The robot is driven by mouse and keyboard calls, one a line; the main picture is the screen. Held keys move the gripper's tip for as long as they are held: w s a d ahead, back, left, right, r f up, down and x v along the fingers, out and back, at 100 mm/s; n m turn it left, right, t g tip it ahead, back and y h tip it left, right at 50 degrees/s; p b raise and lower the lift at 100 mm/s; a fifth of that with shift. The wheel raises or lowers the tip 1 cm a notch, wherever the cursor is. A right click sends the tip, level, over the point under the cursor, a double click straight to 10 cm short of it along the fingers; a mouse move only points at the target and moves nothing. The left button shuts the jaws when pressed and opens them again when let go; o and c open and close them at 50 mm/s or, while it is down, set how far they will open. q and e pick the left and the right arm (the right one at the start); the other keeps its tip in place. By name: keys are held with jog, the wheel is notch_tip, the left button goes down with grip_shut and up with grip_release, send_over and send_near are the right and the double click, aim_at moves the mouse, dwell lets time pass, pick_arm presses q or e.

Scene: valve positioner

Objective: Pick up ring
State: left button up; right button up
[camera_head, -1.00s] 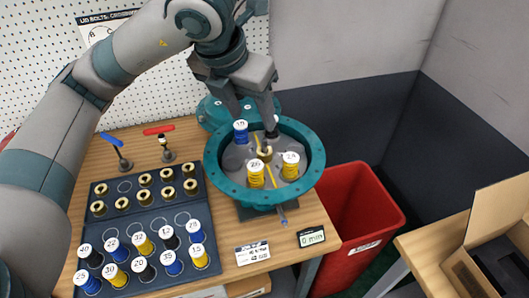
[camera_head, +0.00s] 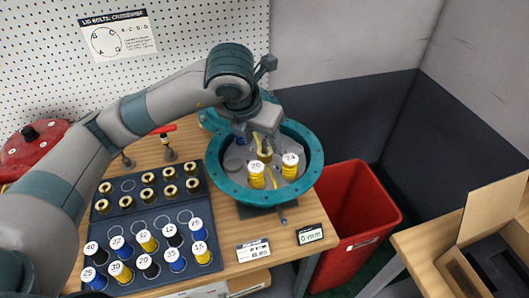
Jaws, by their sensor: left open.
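A brass ring (camera_head: 264,154) stands at the middle of the round teal housing (camera_head: 222,185). More brass rings (camera_head: 148,196) sit in two rows in the dark tray's upper part, with one empty round spot in the back row. My left gripper (camera_head: 262,138) points down over the housing, open, with its fingertips close to the central ring. I cannot tell whether they touch it. Two yellow springs with numbered white caps, a left one (camera_head: 257,177) and a right one (camera_head: 290,168), stand in the housing. A blue spring behind is mostly hidden by the gripper. My right gripper is not in view.
The dark tray (camera_head: 205,208) also holds several numbered black, blue and yellow springs in front. A red-handled valve (camera_head: 166,140) stands behind the tray. A red bin (camera_head: 355,225) is right of the bench, and an open cardboard box (camera_head: 480,225) lies farther right.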

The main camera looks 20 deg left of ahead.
aim_at(263, 148)
pick_arm(q)
jog(key=shift+w+f+p, duration=0.15)
jog(key=shift+f+p, duration=0.25)
jog(key=shift+p, duration=0.1)
jog(key=x, duration=0.1)
jog(key=p+x, duration=0.2)
jog(key=shift+w+a+f, duration=0.15)
jog(key=shift+a+f, duration=0.15)
jog(key=shift+f, duration=0.1)
jog(key=shift+w+f, duration=0.15)
jog(key=shift+f, duration=0.1)
jog(key=c, duration=1.2)
